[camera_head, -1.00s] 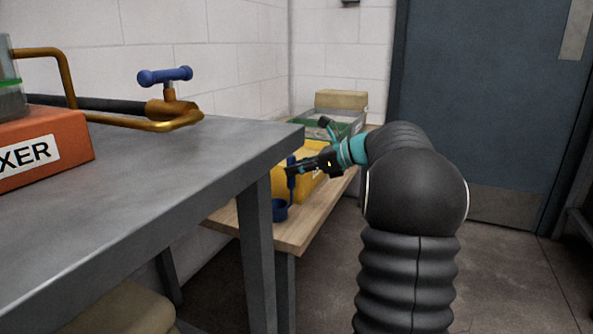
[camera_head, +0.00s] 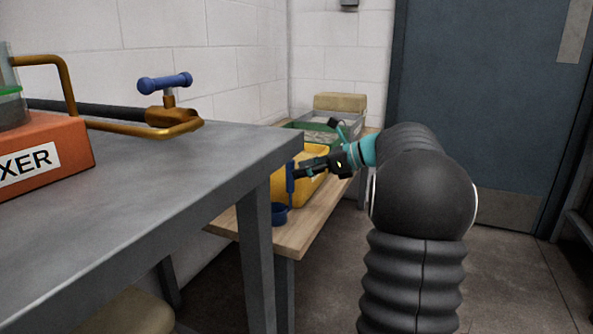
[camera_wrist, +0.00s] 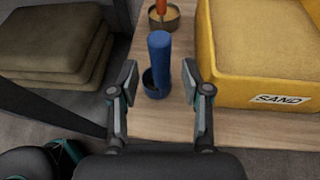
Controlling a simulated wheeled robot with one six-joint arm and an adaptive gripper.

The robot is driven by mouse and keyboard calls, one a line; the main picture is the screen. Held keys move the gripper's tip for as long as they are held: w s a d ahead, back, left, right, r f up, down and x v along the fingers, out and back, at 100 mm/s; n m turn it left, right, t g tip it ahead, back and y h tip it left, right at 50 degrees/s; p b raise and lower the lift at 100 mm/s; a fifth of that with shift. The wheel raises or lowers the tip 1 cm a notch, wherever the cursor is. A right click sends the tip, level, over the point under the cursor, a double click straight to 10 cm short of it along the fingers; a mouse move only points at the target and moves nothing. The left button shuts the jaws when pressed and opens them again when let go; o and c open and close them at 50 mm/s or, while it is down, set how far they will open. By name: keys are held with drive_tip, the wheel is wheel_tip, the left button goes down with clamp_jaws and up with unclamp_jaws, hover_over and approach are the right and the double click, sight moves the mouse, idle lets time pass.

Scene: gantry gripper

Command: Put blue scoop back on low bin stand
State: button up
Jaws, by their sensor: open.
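The blue scoop (camera_head: 279,214) stands upright on the low wooden bin stand (camera_head: 301,232), near its front end, with its handle pointing up. In the wrist view the scoop's handle (camera_wrist: 160,55) shows between and a little beyond my fingertips. My gripper (camera_wrist: 159,72) is open, with one finger on each side of the handle and visible gaps to both. In the head view my gripper (camera_head: 299,172) is at the height of the upper handle, just to its right. The scoop's cup is partly hidden behind the handle in the wrist view.
A yellow bin labelled SAND (camera_wrist: 230,75) stands close beside the scoop. A round tin with an orange handle (camera_wrist: 160,15) is behind it. A grey metal table (camera_head: 150,190) with an orange mixer (camera_head: 45,150) is at left. Stacked sacks (camera_wrist: 55,55) lie beyond the stand's edge.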

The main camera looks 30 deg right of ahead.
drive_tip(key=p+v, duration=0.1)
drive_tip(key=v, duration=0.8)
drive_tip(key=shift+s+d+p, duration=0.15)
drive_tip(key=shift+p, duration=0.15)
